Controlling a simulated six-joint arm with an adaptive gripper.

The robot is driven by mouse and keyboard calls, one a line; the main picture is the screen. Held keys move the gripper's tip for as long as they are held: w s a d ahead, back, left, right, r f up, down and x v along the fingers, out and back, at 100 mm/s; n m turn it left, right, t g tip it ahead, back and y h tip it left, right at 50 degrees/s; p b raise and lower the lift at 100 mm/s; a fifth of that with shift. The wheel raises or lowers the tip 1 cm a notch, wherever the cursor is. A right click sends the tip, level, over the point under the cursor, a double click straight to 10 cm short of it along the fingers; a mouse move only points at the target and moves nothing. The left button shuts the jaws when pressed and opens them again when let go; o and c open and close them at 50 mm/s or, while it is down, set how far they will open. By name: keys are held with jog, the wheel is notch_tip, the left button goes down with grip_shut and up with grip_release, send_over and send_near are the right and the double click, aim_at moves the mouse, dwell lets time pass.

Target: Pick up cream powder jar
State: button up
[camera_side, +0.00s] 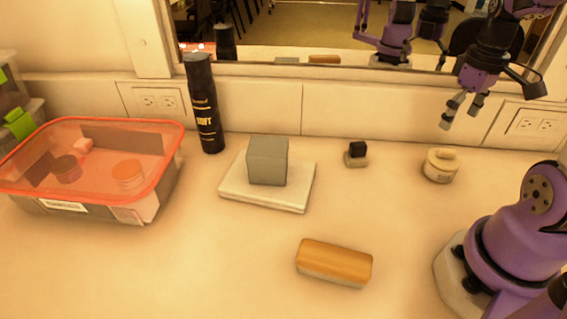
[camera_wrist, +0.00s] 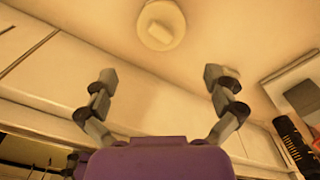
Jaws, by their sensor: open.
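The cream powder jar (camera_side: 440,166) stands upright on the counter at the right in the side view, a low round pale jar with a raised piece on top. It also shows at the top middle of the wrist view (camera_wrist: 161,24).
A small dark-topped item (camera_side: 356,154), a grey block on a white slab (camera_side: 232,191), a black bottle (camera_side: 205,105) and a wooden-backed brush or block (camera_side: 334,263) stand to the left. A red-lidded bin (camera_side: 150,208) is far left. A mirror (camera_side: 310,40) lines the back wall.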

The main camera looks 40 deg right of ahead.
aim_at(449, 151)
notch_tip(449, 151, down, 5)
jog(key=shift+s+d+r, duration=0.1)
jog(key=shift+s, duration=0.05)
jog(key=f, duration=0.5)
jog(key=shift+s+a+f, duration=0.25)
jog(key=shift+s+f, duration=0.05)
jog(key=c, duration=1.2)
